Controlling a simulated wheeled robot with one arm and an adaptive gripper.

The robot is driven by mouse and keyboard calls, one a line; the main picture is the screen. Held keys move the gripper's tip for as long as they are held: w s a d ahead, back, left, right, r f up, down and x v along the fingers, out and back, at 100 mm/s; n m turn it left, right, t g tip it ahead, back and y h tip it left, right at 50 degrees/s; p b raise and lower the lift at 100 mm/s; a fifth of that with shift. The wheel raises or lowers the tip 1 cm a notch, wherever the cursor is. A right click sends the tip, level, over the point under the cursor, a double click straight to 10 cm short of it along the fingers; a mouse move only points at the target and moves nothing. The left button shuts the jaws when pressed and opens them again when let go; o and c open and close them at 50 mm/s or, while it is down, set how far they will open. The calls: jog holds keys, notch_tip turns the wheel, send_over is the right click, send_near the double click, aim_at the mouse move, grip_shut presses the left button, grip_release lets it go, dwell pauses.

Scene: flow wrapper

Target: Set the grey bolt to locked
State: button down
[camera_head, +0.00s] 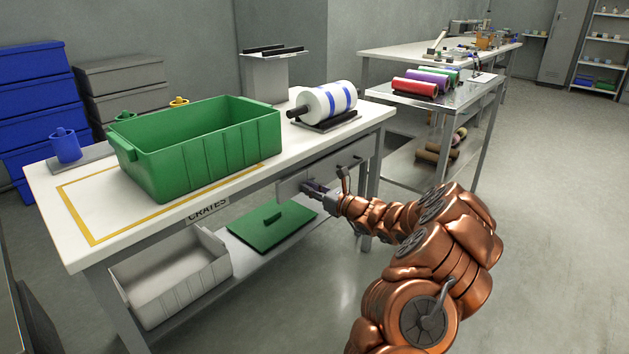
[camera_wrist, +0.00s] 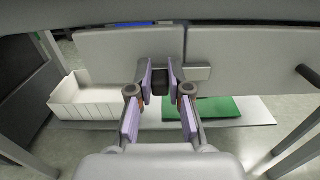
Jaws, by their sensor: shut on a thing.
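My gripper (camera_head: 318,188) is at the front of the table, against the grey panels below its top. In the wrist view, my gripper (camera_wrist: 160,82) has its purple-padded fingertips closed around a small dark piece at the seam between two grey panels. This piece looks like the knob of the grey bolt. A short grey bar (camera_wrist: 198,73), apparently part of the bolt or its keeper, shows just right of the fingertips on the right panel. The fingers hide the rest of the bolt, so I cannot tell its setting. In the head view my gripper covers it.
A green crate (camera_head: 205,150) and a white roll with blue bands (camera_head: 330,100) stand on the table. The lower shelf holds a white bin (camera_head: 175,280) and a green lid (camera_head: 262,228). A dark knob (camera_wrist: 307,75) sticks out from the right panel. The floor at right is clear.

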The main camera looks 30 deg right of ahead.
jog(key=shift+s+d+f+p, duration=0.1)
jog(key=shift+d+f+p, duration=0.15)
jog(key=shift+d+p, duration=0.1)
jog(key=c, duration=1.4)
grip_release()
jog(key=shift+s+d+f, duration=0.1)
jog(key=shift+d+f, duration=0.05)
jog(key=shift+d, duration=0.05)
jog(key=o, duration=0.3)
jog(key=shift+a, duration=0.15)
jog(key=v, duration=1.2)
jog(key=shift+a, duration=0.1)
